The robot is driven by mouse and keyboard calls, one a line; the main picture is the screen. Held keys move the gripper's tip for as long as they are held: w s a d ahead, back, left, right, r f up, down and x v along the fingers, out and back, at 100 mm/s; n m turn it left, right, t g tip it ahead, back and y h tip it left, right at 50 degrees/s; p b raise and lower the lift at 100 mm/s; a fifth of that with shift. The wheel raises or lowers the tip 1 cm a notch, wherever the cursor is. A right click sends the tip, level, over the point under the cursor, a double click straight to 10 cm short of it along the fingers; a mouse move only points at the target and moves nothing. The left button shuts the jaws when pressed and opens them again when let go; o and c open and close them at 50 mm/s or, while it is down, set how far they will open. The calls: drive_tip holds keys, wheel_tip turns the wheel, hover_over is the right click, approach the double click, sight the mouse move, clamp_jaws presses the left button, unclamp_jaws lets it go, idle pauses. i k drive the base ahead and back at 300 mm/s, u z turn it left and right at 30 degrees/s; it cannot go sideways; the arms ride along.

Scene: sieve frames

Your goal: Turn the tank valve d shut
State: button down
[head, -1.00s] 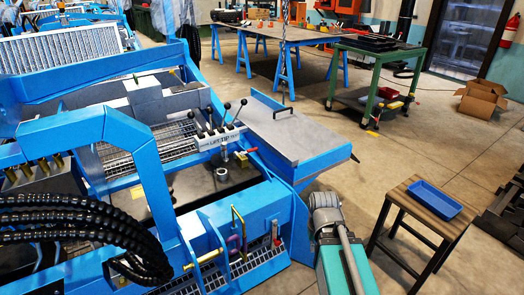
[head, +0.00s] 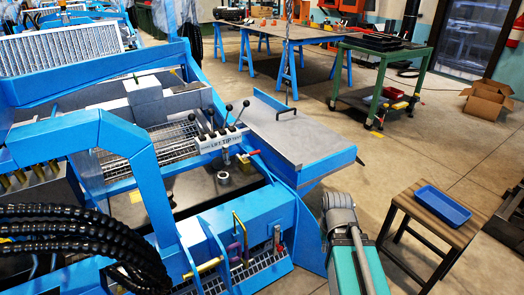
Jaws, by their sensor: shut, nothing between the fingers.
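A small valve with a red handle (head: 247,157) sits on the blue machine, just right of the lever block. Its handle looks roughly level, slanting slightly across the picture. A dark grey flat top (head: 185,192) with a round metal cap (head: 223,178) lies below and left of it. Another red-handled fitting (head: 277,238) stands upright at the machine's front right. No letter d is readable on either, so I cannot tell which is valve d. My arm's grey and teal links show at the lower right, apart from both fittings. My gripper is not visible.
The lever block (head: 221,140) carries several black-knobbed levers. A grey plate with a handle (head: 290,138) juts out at right. Yellow and purple handles and thick black hoses (head: 75,225) crowd the front.

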sight(252, 155)
drive_tip(key=i, duration=0.9)
drive_tip(key=u, duration=0.05)
